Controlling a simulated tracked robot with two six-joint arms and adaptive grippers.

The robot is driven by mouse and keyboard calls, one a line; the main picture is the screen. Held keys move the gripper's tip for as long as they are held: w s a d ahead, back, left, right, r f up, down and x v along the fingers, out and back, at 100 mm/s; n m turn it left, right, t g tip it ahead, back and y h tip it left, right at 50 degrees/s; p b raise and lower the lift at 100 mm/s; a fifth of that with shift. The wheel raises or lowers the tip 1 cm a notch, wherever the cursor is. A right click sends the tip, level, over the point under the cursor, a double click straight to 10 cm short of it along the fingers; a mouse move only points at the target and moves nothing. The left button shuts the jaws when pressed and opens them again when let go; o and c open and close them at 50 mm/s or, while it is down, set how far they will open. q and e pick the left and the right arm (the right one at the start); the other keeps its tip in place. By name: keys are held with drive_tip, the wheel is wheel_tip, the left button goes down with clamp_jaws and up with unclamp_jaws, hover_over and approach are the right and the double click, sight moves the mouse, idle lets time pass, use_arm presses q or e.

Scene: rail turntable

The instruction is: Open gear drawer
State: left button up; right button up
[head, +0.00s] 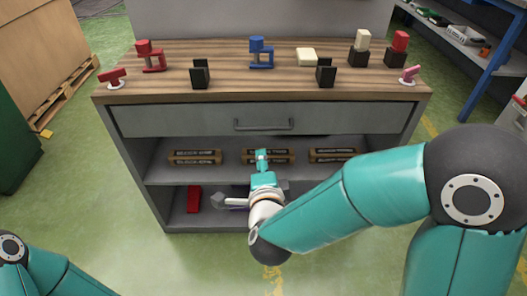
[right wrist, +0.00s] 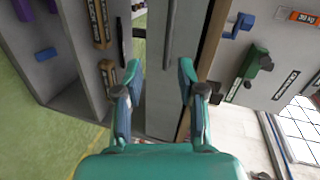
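The grey drawer (head: 200,121) is closed, flush under the wooden top of the workbench (head: 225,90). Its dark bar handle (head: 263,125) is at the middle of the front. My right gripper (head: 262,156) is just below the handle in the head view, in front of the upper shelf. In the right wrist view my right gripper (right wrist: 159,76) is open, fingers apart and nothing between the tips. The handle (right wrist: 170,35) shows beyond the fingertips, nearer the right finger; no contact is visible. Only part of my left arm shows at the lower left; its gripper is out of view.
Red clamps (head: 150,56), a blue clamp (head: 261,53) and several blocks stand on the top. Brown labelled boxes (head: 194,157) lie on the upper shelf, a red box (head: 194,199) below. A blue-framed rack (head: 450,35) stands right. The green floor in front is open.

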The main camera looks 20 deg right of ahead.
sight(263, 130)
use_arm(q)
wheel_tip(263, 130, down, 4)
drive_tip(key=b, duration=0.2)
drive_tip(key=shift+b, duration=0.35)
use_arm(e)
drive_tip(key=shift+m+h, duration=0.4)
drive_tip(key=shift+m, duration=0.5)
drive_tip(key=x, duration=1)
drive_tip(key=r+x, duration=0.1)
drive_tip(key=x, duration=0.5)
drive_tip(key=shift+w+d+r, duration=0.1)
drive_tip(key=shift+w+d, duration=0.1)
drive_tip(key=shift+d, duration=0.15)
drive_tip(key=shift+c, duration=0.2)
clamp_jaws()
